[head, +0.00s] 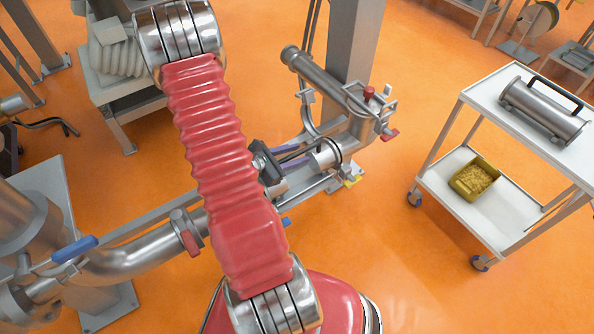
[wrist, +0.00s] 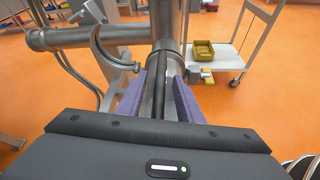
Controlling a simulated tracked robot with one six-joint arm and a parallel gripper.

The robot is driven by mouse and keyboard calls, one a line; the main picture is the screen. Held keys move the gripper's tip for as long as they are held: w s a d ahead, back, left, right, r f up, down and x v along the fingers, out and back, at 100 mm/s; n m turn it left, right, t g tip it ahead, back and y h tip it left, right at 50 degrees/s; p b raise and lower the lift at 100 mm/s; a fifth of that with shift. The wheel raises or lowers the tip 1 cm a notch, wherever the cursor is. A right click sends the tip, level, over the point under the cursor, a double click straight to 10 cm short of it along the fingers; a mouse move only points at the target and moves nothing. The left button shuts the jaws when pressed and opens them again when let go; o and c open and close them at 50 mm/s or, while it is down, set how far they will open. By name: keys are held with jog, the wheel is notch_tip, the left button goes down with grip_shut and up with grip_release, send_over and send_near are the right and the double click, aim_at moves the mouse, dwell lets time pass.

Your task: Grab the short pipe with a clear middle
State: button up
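My gripper (wrist: 167,78) has two purple fingers set apart. In the wrist view they lie on either side of a straight metal pipe (wrist: 169,58) with a dark strip along it. I cannot see either finger pressing on it. In the head view, my gripper (head: 300,155) reaches right, close to a short silver cylinder (head: 324,157) in the pipework. My red arm hides part of this area. I cannot make out a clear middle on any pipe, so I cannot tell whether this one is the short pipe.
Close by are a thicker horizontal pipe (head: 318,72), a red-handled fitting (head: 369,93) and a blue valve lever (head: 74,249). A white trolley (head: 440,185) at right holds a metal cylinder with a black handle (head: 543,108) and a yellow bin (head: 474,180). Orange floor between is clear.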

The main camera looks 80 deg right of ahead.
grip_shut()
jog(key=shift+r, duration=0.1)
dwell(1.1)
